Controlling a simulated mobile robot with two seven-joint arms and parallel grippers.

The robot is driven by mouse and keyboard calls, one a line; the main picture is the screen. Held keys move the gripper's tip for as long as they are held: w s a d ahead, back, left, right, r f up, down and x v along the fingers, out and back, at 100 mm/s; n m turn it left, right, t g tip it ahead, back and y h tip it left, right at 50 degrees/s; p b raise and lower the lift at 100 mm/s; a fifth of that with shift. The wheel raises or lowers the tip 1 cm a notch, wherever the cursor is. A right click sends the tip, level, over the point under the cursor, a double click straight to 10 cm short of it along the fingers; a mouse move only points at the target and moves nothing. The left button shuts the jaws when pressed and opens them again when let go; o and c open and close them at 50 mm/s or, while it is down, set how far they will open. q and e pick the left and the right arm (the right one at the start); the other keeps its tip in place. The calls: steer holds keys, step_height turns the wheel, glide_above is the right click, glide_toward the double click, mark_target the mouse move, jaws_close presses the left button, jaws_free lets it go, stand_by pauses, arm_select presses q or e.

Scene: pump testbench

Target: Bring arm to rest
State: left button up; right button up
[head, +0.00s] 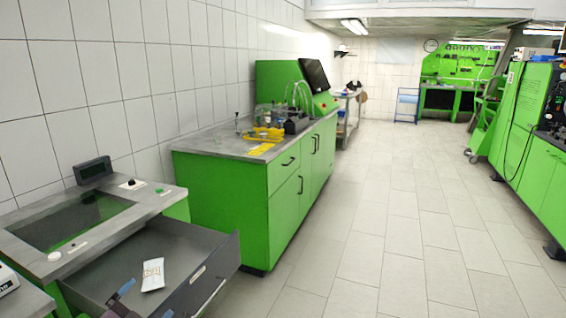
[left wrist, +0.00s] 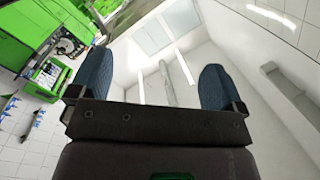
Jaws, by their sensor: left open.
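My left gripper (head: 147,299) shows at the bottom edge of the head view, in front of the open drawer (head: 215,243). Only its finger parts show there, and the rest of the arm is out of the picture. In the left wrist view the left gripper (left wrist: 156,66) has its two blue-padded fingers wide apart with nothing between them. That view looks up toward the ceiling and lamps. My right gripper is in neither view.
A white printed packet (head: 152,274) lies in the drawer, close to the left gripper. The grey-topped bench (head: 45,262) stands at the left. A green cabinet (head: 228,215) with tools on top stands behind. The tiled floor at the right is clear.

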arm_select(q)
steer(key=s+f+n+g+y, duration=0.3)
steer(key=s+f+n+g, duration=0.3)
steer(key=s+f, duration=1.5)
steer(key=s+n, duration=0.3)
steer(key=shift+s+d+f+n+g+y, duration=0.3)
steer(key=shift+s+f+y, duration=0.05)
steer(key=shift+y, duration=0.05)
